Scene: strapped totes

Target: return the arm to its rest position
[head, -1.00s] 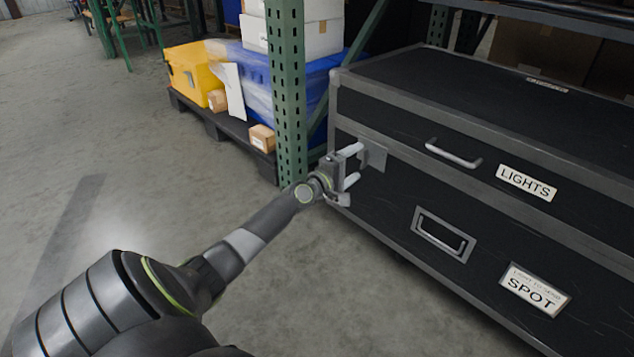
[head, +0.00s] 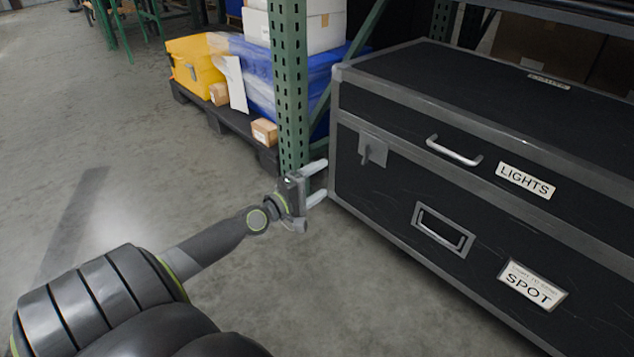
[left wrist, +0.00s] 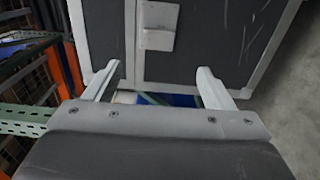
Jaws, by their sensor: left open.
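My left gripper (head: 318,183) is open and empty, with its two pale fingers apart, just left of a large black case (head: 390,190) with grey metal edges. The fingers also show spread in the left wrist view (left wrist: 158,85), with the case (left wrist: 205,40) beyond them. A metal latch (head: 373,149) on the case's front sits to the right of the gripper, clear of its fingers; it also shows in the left wrist view (left wrist: 159,26). My right gripper is not in view.
A green rack post (head: 290,90) stands just behind the gripper. Behind it a dark pallet (head: 225,122) holds a yellow case (head: 195,65), blue wrapped goods and small boxes. The concrete floor (head: 110,160) on the left is clear.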

